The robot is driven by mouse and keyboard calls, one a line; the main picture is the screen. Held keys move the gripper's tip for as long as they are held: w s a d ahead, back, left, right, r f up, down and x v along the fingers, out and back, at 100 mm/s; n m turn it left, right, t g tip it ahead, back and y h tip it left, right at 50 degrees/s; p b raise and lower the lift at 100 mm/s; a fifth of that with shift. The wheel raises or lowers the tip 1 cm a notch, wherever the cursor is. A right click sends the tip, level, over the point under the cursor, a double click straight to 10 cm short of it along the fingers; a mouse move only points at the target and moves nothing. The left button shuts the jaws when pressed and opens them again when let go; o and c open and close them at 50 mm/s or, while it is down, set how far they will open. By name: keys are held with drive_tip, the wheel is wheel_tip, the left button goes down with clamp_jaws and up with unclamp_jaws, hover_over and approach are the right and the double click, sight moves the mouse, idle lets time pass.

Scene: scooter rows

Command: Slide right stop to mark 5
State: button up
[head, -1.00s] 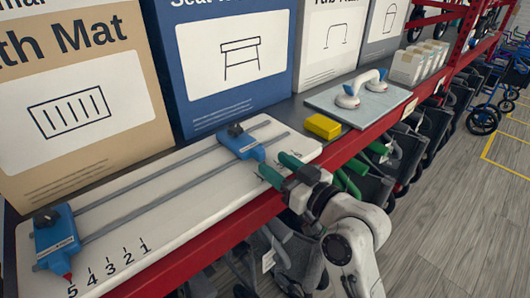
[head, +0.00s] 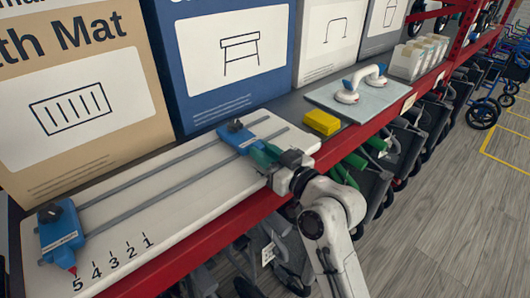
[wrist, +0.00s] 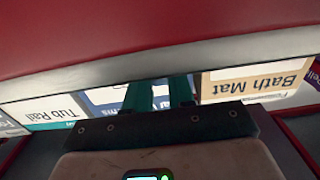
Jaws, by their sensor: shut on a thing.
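The blue right stop (head: 237,135) with a dark knob sits on the two grey rails of a white board (head: 165,195), near the board's right end. My gripper (head: 263,156) has its green fingers shut on the front end of the right stop, hiding that end and its pointer. The green fingers also show close together in the wrist view (wrist: 160,94), where I cannot make out the stop. The blue left stop (head: 60,232) stands at the far left with its red tip at mark 5. Marks 1 to 5 (head: 112,263) run along the board's front edge, 1 rightmost.
Large boxes (head: 235,60) stand behind the board. A yellow block (head: 322,122) and a pale plate (head: 372,100) with a white-and-blue handle lie to the right. The red shelf edge (head: 225,221) runs in front. The rails between the two stops are clear.

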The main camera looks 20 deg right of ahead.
sight(293, 146)
clamp_jaws()
drive_tip(key=shift+w+d+f+b, duration=0.15)
drive_tip(key=shift+d+b, duration=0.2)
drive_tip(key=shift+d, duration=0.05)
drive_tip(key=d+b, duration=0.1)
drive_tip(key=d, duration=0.1)
drive_tip(key=w+d+b, duration=0.1)
drive_tip(key=d, duration=0.2)
drive_tip(key=w+d+b, duration=0.1)
drive_tip(key=d+b, duration=0.1)
drive_tip(key=shift+w+d, duration=0.2)
drive_tip(key=shift+d, duration=0.35)
drive_tip(key=shift+o, duration=2.3)
unclamp_jaws()
drive_tip(key=shift+w+d, duration=0.15)
drive_tip(key=shift+o, duration=0.7)
